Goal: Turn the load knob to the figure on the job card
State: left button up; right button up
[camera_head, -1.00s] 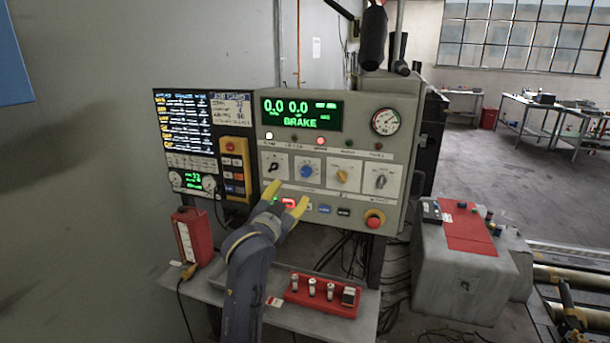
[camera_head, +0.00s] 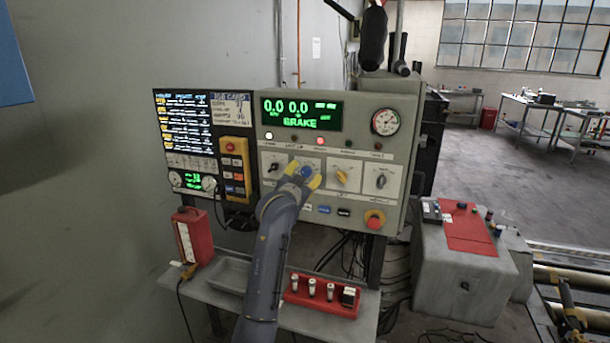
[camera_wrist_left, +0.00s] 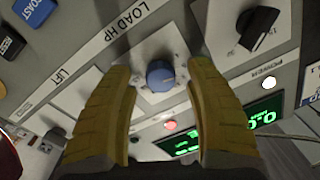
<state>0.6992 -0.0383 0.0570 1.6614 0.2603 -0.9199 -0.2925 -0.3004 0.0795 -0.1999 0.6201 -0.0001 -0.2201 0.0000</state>
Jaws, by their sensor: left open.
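The load knob is a round blue knob on the control panel; it shows in the left wrist view (camera_wrist_left: 160,76) under the label LOAD HP, and in the head view (camera_head: 307,172). My left gripper (camera_head: 303,175) is open, its yellow fingers on either side of the knob in the picture; in the left wrist view its fingers (camera_wrist_left: 163,105) stand apart with the knob between and beyond them. I cannot tell whether they touch it. My right gripper is not in view.
A black knob (camera_head: 273,168) lies left of the load knob, a yellow knob (camera_head: 342,177) and another selector (camera_head: 381,181) right. A red emergency button (camera_head: 374,220) sits lower right. A shelf below holds a red block (camera_head: 322,297) with several small parts.

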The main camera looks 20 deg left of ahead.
pick_arm(q)
jog(key=shift+w, duration=0.45)
jog(key=shift+c, duration=0.5)
grip_shut()
jog(key=shift+f, duration=0.1)
